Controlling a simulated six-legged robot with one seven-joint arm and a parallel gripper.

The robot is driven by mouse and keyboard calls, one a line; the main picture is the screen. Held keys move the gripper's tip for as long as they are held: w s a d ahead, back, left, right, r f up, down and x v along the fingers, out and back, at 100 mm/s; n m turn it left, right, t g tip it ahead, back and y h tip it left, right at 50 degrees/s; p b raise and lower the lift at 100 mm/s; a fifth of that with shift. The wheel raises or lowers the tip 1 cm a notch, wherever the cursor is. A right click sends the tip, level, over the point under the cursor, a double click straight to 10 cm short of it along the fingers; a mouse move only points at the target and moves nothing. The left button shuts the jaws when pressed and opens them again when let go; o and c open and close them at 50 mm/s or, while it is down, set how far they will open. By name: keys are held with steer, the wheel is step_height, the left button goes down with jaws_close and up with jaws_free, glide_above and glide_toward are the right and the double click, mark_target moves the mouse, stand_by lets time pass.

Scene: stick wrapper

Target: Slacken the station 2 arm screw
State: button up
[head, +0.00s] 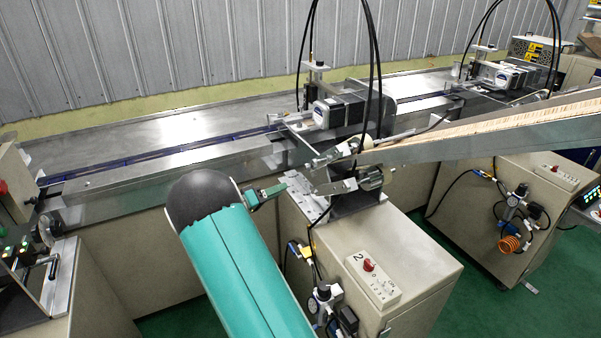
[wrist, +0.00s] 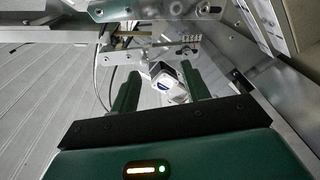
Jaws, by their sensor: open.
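Station 2 is the beige cabinet (head: 415,285) marked with a 2, with a metal mechanism (head: 345,185) of brackets and a small motor on top. I cannot single out the arm screw for sure in the head view. My gripper (head: 285,190) is at the left side of this mechanism, at the end of my green arm. In the wrist view my gripper (wrist: 160,80) is open, its two green fingers apart with nothing held between them. Beyond the fingers are a perforated metal bar (wrist: 165,52) and a bracket with bolt heads (wrist: 205,10), both small and dim.
A long sloping chute (head: 480,130) comes in from the right above station 2. A motor unit (head: 340,110) with black hoses stands on the rail behind. Green floor (head: 490,300) is clear between cabinets.

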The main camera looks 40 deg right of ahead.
mark_target(305, 168)
steer(key=w+d+f+n+t+h, duration=0.1)
steer(key=w+d+f+t+h, duration=0.1)
steer(key=w+f+t+h, duration=0.3)
steer(key=d+r, duration=0.1)
steer(key=d, duration=0.3)
steer(key=d+r+g+y, duration=0.1)
steer(key=d, duration=0.3)
steer(key=s+d+r+g, duration=0.1)
steer(key=d, duration=0.4)
steer(key=shift+r+y, duration=0.1)
steer(key=shift+y, duration=0.2)
steer(key=shift+c, duration=0.5)
steer(key=c, duration=0.9)
steer(key=shift+n, duration=0.3)
